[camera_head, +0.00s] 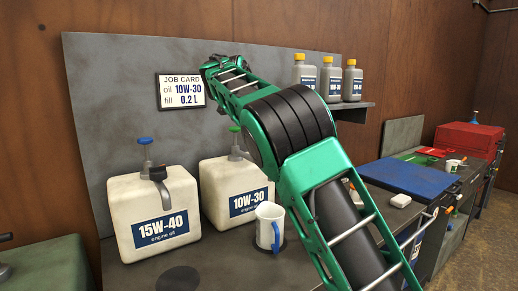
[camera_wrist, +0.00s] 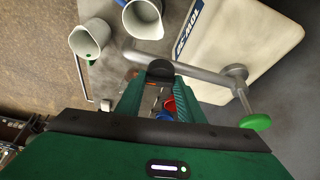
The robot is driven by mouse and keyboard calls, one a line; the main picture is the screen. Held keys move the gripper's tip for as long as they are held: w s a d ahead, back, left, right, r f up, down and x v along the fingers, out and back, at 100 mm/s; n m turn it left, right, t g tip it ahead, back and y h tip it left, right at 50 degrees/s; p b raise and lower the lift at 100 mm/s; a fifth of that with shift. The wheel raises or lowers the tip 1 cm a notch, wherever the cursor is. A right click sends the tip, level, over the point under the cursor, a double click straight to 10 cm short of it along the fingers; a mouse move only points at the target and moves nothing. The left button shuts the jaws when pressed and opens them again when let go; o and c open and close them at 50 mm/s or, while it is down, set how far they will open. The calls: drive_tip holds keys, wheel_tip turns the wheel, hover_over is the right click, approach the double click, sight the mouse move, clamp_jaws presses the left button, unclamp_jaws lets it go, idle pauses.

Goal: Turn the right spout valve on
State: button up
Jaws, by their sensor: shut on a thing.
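The right oil container (camera_head: 236,200), white and labelled 10W-30, stands on the bench; its corner also shows in the wrist view (camera_wrist: 225,45). Its right spout valve has a green knob (camera_head: 234,129), seen in the wrist view (camera_wrist: 255,122) on a grey stem beside a grey bar (camera_wrist: 200,72). My gripper (camera_wrist: 160,76) is shut at the bar's outer end; the exact contact is hidden by the dark tips. The green knob is to the right of the fingers, apart from them.
A white mug (camera_head: 268,226) with a blue handle stands before the right container. The left 15W-40 container (camera_head: 153,215) has a blue knob. Bottles (camera_head: 330,80) stand on a shelf. A blue lid (camera_head: 410,177) lies right.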

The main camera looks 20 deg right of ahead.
drive_tip(key=shift+o, duration=0.2)
drive_tip(key=shift+w+a+r+m, duration=0.1)
drive_tip(key=shift+w+a+m, duration=0.1)
drive_tip(key=shift+m, duration=0.6)
drive_tip(key=shift+g, duration=0.3)
drive_tip(key=o, duration=1)
drive_tip(key=shift+w+a, duration=0.1)
